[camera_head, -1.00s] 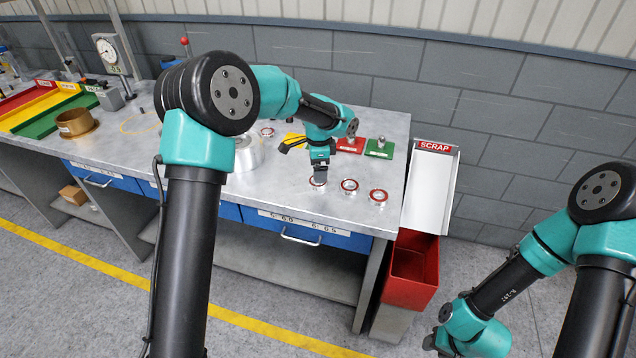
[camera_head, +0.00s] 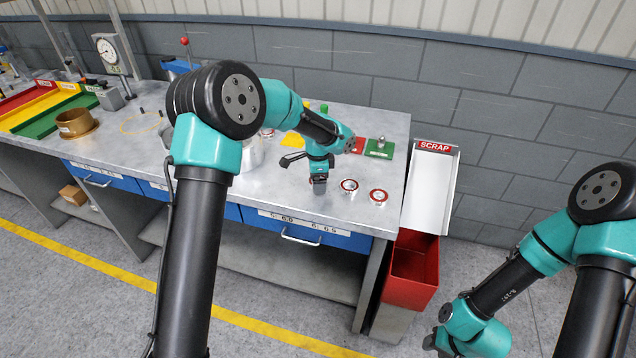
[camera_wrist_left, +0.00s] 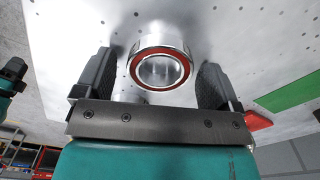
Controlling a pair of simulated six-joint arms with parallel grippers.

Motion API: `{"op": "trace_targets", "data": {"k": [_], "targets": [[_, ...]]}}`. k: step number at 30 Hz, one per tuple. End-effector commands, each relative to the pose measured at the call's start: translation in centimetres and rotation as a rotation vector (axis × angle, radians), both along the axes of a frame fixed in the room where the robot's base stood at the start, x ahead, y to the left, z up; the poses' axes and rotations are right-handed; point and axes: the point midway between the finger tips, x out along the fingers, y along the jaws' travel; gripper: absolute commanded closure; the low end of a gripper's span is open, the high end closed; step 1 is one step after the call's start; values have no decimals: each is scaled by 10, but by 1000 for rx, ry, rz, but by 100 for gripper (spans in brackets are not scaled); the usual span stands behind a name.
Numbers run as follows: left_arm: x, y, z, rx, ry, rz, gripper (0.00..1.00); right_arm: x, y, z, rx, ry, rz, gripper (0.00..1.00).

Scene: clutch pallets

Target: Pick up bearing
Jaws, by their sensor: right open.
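A silver bearing with a red ring (camera_wrist_left: 161,70) lies between the two finger pads of my left gripper (camera_wrist_left: 160,85) in the left wrist view. Gaps show between the bearing and both pads. In the head view my left gripper (camera_head: 319,187) is low over the bench and mostly hides this bearing. Two more red-ringed bearings stand to its right, one nearer (camera_head: 349,186) and one farther (camera_head: 378,196). My right gripper (camera_head: 432,342) is at the bottom of the head view, off the bench and empty, its fingers only partly seen.
A red pad (camera_head: 357,146) and a green pad (camera_head: 386,150) lie behind the bearings. A scrap chute (camera_head: 433,190) and red bin (camera_head: 412,270) stand right of the bench (camera_head: 270,205). A brass part (camera_head: 74,122) and coloured trays (camera_head: 45,110) are at the left.

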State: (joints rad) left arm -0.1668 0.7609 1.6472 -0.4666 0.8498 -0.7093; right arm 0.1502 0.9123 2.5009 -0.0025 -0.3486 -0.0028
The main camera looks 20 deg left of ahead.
Motion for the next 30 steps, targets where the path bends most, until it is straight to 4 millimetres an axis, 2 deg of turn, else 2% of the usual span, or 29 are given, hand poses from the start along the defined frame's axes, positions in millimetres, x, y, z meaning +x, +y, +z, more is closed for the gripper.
{"op": "trace_targets", "data": {"k": [2,16,25,30], "targets": [[0,0,0,0,0,0,19,0,0,0,0,0,0,57],[0,0,0,0,0,0,64,0,0,0,0,0,0,57],[0,0,2,0,-1,0,64,0,0,0,0,0,0,57],[0,0,12,0,-2,1,64,0,0,0,0,0,0,57]]}}
